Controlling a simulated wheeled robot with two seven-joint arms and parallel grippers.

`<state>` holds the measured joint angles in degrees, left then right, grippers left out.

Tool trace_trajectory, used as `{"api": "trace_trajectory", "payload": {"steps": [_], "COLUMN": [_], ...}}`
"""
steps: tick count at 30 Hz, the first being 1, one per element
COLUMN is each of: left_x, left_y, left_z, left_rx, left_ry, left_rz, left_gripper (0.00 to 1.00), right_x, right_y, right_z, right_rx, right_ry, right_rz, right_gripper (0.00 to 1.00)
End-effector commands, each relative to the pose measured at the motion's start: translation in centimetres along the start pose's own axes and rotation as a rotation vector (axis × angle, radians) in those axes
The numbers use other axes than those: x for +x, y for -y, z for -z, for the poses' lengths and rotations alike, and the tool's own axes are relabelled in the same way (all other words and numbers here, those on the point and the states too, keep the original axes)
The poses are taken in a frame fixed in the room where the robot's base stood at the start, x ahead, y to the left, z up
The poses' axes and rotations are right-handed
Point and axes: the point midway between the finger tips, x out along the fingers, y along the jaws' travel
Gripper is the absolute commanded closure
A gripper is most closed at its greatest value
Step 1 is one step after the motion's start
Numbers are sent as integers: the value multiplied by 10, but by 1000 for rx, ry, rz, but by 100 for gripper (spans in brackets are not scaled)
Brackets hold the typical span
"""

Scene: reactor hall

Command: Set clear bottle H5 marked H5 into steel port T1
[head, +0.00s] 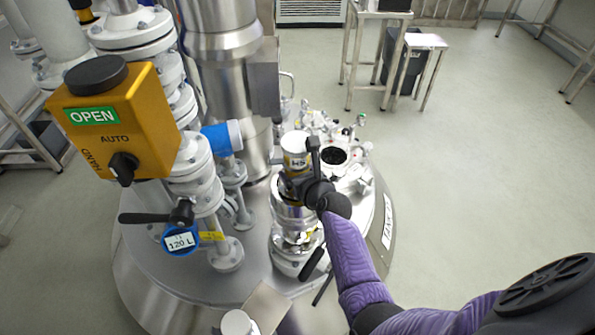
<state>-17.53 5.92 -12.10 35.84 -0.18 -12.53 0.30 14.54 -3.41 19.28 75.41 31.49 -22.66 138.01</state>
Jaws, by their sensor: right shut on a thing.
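Bottle H5 (296,145) stands roughly upright, with a pale top and a yellowish label reading H5. My right gripper (307,170) is shut on it from the right side; the dark fingers and wrist cover part of its lower half. Directly below in the picture is a steel fitting (293,217) on the vessel lid; I cannot tell whether the bottle touches it. A round dark opening (334,157) with a steel rim lies just right of the bottle. No T1 mark is readable, so I cannot tell which of these is port T1. My left gripper is not in view.
The domed steel vessel lid (185,280) carries flanged pipes, a yellow control box (115,125) and a blue 120 L gauge (180,239) at left. A thick steel column (225,70) rises behind. Small valves crowd the back. Open floor lies right.

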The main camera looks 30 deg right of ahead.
Motion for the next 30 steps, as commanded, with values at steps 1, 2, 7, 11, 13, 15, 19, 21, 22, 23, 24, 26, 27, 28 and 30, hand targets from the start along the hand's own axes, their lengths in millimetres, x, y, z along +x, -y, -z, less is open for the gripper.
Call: {"api": "trace_trajectory", "payload": {"steps": [1,2,7,11,13,15,19,21,22,23,24,26,27,28,30], "left_x": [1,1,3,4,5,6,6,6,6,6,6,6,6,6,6], "left_y": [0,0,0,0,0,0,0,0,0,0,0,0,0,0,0], "left_z": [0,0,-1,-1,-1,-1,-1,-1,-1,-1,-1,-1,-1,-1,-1], "left_rx": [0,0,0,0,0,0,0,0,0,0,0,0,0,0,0], "left_ry": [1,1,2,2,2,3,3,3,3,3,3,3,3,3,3], "left_rz": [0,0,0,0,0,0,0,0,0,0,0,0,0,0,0], "left_gripper": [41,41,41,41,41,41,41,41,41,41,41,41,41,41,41], "right_x": [1,1,2,2,3,3,3,3,3,3,3,3,3,3,3], "right_y": [0,0,0,0,0,0,0,0,0,0,0,0,0,0,0], "right_z": [0,1,3,5,6,7,6,6,6,6,6,6,6,6,8], "right_rx": [0,0,1,1,1,0,0,0,0,0,0,0,0,0,0], "right_ry": [2,2,2,2,2,2,2,2,2,2,2,2,2,1,-1], "right_rz": [1,1,1,1,1,1,1,1,1,0,0,0,0,0,0], "right_gripper": [100,100,100,100,100,100,100,100,100,13,4,0,0,0,0]}}
